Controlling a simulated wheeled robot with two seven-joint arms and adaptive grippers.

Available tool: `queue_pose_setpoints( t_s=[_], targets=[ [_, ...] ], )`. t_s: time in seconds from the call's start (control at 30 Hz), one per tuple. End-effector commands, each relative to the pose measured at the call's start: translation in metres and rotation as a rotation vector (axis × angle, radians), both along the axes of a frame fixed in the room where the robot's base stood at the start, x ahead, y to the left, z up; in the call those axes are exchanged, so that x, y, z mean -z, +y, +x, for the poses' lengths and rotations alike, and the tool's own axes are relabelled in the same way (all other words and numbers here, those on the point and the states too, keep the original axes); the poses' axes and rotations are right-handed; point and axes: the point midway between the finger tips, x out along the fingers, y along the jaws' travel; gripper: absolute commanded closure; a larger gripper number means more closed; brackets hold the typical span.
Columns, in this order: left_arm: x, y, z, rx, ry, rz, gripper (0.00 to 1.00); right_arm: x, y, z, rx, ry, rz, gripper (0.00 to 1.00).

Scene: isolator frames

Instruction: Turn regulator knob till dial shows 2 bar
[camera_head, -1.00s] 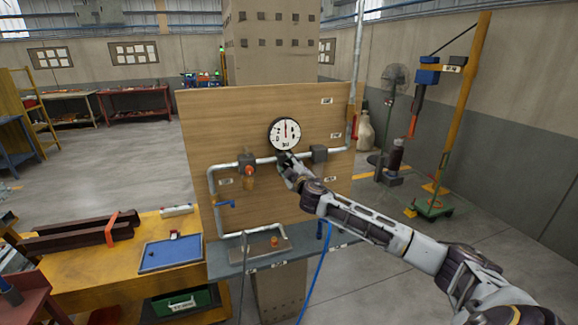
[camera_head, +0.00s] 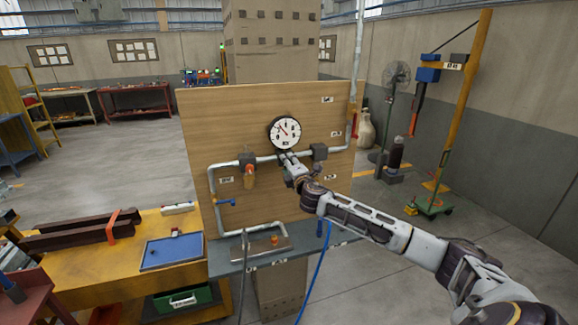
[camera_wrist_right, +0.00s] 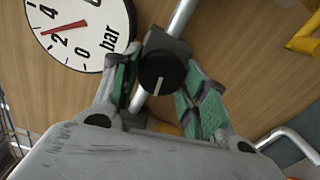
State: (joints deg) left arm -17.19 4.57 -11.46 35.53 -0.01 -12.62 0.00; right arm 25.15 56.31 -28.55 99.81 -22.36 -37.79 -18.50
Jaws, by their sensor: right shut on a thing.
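The round white dial (camera_head: 285,133) is mounted on an upright wooden board. Its needle points to the upper left. In the right wrist view the dial (camera_wrist_right: 100,20) is partly cut off; the label "bar" and the numbers 0, 2 and 4 show. The black regulator knob (camera_wrist_right: 158,73) sits on the pipe below the dial, between the green-padded fingers of my right gripper (camera_wrist_right: 160,88). That gripper is shut on it. In the head view the gripper (camera_head: 287,160) hides the knob. My left gripper is out of view.
A yellow bench (camera_head: 100,270) with a blue tray (camera_head: 172,251) stands to the left. A blue hose (camera_head: 314,275) hangs below my right arm.

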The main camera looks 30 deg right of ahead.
Motion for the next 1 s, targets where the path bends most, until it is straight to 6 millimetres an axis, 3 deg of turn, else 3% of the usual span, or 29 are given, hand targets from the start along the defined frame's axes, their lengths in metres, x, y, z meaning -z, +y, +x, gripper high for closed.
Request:
queue_pose_setpoints(
  t_s=[0.3, 0.8, 0.83, 0.93, 1.0],
  targets=[
    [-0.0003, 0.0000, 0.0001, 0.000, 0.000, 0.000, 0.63, 0.0023, 0.0005, -0.0002, -0.001, 0.033, -0.128, 0.80],
    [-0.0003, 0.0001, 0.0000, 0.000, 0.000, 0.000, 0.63, 0.0032, 0.0009, -0.0003, -0.002, 0.039, -0.148, 0.80],
    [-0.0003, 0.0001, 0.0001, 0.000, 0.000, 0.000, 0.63, 0.0032, 0.0009, -0.0003, -0.002, 0.039, -0.148, 0.53],
    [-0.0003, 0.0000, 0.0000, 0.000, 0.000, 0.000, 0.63, 0.0030, 0.0008, -0.0002, -0.001, 0.039, -0.148, 0.40],
    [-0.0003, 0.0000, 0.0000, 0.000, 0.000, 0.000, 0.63, 0.0025, 0.0006, -0.0002, -0.002, 0.038, -0.148, 0.36]
  ],
)
